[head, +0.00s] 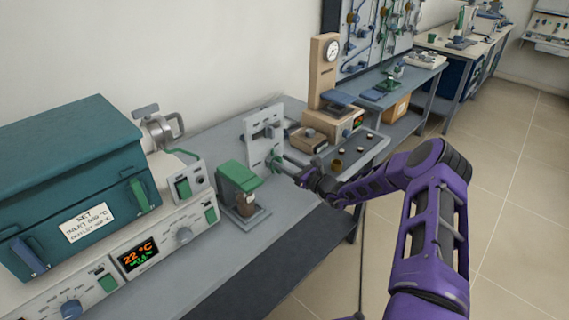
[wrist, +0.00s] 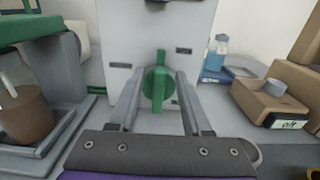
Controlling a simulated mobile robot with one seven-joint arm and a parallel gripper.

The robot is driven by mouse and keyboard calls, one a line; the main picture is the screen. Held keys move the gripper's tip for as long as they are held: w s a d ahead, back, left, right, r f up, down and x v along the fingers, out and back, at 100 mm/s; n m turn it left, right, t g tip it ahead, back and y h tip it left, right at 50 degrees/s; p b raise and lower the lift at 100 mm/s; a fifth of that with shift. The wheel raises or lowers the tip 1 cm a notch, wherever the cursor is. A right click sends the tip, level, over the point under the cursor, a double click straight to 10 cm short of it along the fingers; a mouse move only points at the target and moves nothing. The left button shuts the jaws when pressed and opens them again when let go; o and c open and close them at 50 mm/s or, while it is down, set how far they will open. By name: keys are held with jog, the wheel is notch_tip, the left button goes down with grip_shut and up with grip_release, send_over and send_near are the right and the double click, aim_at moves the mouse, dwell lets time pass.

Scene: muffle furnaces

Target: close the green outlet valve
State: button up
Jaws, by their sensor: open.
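The green outlet valve (wrist: 157,84) is a round green knob with an upright bar handle on a pale grey upright panel (wrist: 118,42). In the wrist view my gripper (wrist: 159,76) is open, with one finger on each side of the knob. I cannot tell whether either finger touches it. In the head view my gripper (head: 287,166) reaches in from the right to the panel (head: 263,128). The green valve (head: 273,161) shows there only as a small part beside the fingers.
A green-topped stand with a brown container (head: 240,196) sits left of the panel. The teal furnace (head: 75,185) stands farther left. A tan instrument with a dial (head: 325,75) and a tray (head: 350,155) lie to the right. A blue bottle (wrist: 219,52) stands behind on the right.

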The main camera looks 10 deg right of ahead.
aim_at(272, 168)
grip_shut()
jog(key=shift+n, duration=0.3)
dwell(0.3)
jog(key=n, duration=0.1)
jog(key=n+b, duration=0.1)
jog(key=n, duration=0.1)
jog(key=a+n, duration=0.1)
jog(key=shift+s+f+n+b, duration=0.25)
jog(key=shift+s+n+b, duration=0.05)
jog(key=shift+s+b, duration=0.1)
jog(key=n, duration=0.1)
jog(key=n+b, duration=0.1)
jog(key=n, duration=0.1)
jog(key=n+b, duration=0.1)
jog(key=shift+s+a+f, duration=0.2)
jog(key=shift+a+f, duration=0.1)
jog(key=shift+f, duration=0.1)
jog(key=n+b, duration=0.1)
jog(key=n, duration=0.1)
jog(key=n+b, duration=0.2)
jog(key=n, duration=0.1)
jog(key=shift+s+a+f, duration=0.15)
jog(key=shift+a+f, duration=0.05)
jog(key=shift+f, duration=0.2)
jog(key=shift+f+n+b, duration=0.25)
jog(key=shift+n+b, duration=0.4)
jog(key=shift+n, duration=1.15)
